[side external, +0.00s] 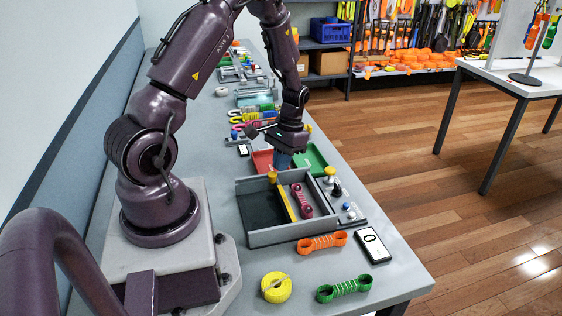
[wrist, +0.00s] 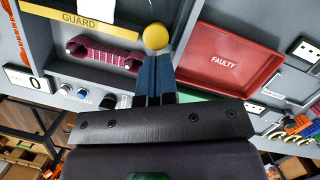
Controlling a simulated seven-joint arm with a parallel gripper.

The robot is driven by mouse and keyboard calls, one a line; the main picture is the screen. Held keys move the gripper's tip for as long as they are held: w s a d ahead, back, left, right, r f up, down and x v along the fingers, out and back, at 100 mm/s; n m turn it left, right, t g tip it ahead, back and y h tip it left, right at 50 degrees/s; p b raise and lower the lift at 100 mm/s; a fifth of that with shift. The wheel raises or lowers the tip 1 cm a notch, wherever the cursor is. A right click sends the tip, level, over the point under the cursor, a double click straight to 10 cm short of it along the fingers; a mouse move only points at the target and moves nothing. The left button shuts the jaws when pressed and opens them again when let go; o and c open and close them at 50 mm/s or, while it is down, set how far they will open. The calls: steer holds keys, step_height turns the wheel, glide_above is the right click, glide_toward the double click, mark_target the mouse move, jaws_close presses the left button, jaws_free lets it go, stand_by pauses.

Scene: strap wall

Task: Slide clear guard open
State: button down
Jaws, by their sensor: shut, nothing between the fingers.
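The guard's yellow edge strip (side external: 285,205), lettered GUARD, lies across a grey open-topped box (side external: 292,234); the strip also shows in the wrist view (wrist: 80,20). A yellow knob (side external: 272,177) stands at the strip's far end and shows in the wrist view (wrist: 155,38). The clear pane itself is hard to make out. A pink strap (side external: 302,200) lies in the box, right of the strip. My gripper (side external: 283,164) is shut and empty, its blue fingertips (wrist: 154,62) close beside the knob. I cannot tell whether they touch it.
A red FAULTY tray (wrist: 222,58) and a green tray (side external: 313,157) lie behind the box. Small knobs (side external: 346,207) line its right side. Orange (side external: 322,243) and green straps (side external: 344,288), a yellow roll (side external: 276,287) and a counter (side external: 372,246) lie in front.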

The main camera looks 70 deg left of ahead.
stand_by(0.3)
steer(key=shift+s+d+f, duration=0.15)
steer(key=shift+s+d, duration=0.05)
steer(key=shift+s, duration=0.9)
steer(key=shift+w+a, duration=0.15)
steer(key=shift+w, duration=0.2)
steer(key=w+r, duration=0.1)
steer(key=w+a, duration=0.1)
steer(key=w+a+r, duration=0.1)
steer(key=shift+w+r, duration=0.3)
steer(key=shift+r, duration=0.05)
steer(key=d+v, duration=0.1)
steer(key=v, duration=0.7)
steer(key=s+d+r+m+t, duration=0.2)
steer(key=s+d+r+t, duration=0.2)
steer(key=d+r, duration=0.4)
steer(key=s+d+r+m+t+y, duration=0.1)
steer(key=s+d+r+m+t, duration=0.2)
steer(key=d, duration=1.2)
steer(key=s+r+t, duration=0.1)
steer(key=s+r, duration=0.2)
steer(key=r, duration=0.3)
steer(key=shift+s+r, duration=0.3)
steer(key=shift+r, duration=0.05)
